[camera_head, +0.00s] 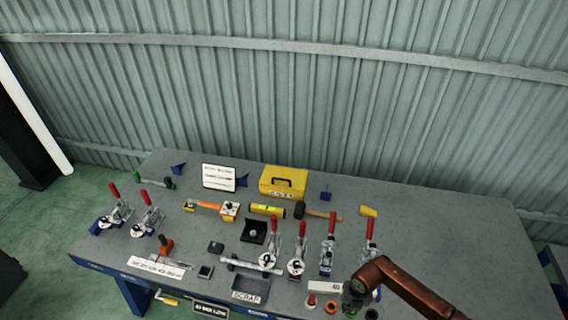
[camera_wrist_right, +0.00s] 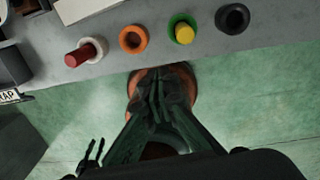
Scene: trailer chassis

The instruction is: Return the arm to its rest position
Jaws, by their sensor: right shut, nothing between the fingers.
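My right arm, copper-brown, comes in from the lower right in the head view. Its gripper (camera_head: 352,299) is at the front edge of the grey workbench (camera_head: 455,235), above or just off it. In the right wrist view the dark fingers of the right gripper (camera_wrist_right: 158,93) are together with nothing between them. They point down past the bench edge, over the green floor, apart from the parts on the bench. My left arm and gripper are not in view.
Near the bench edge stand a red peg in a white ring (camera_wrist_right: 84,53), an orange ring (camera_wrist_right: 133,39), a green ring with a yellow peg (camera_wrist_right: 183,31) and a black ring (camera_wrist_right: 232,18). Red-handled clamps (camera_head: 301,245), a scrap tray (camera_head: 250,289) and a yellow toolbox (camera_head: 283,181) occupy the bench.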

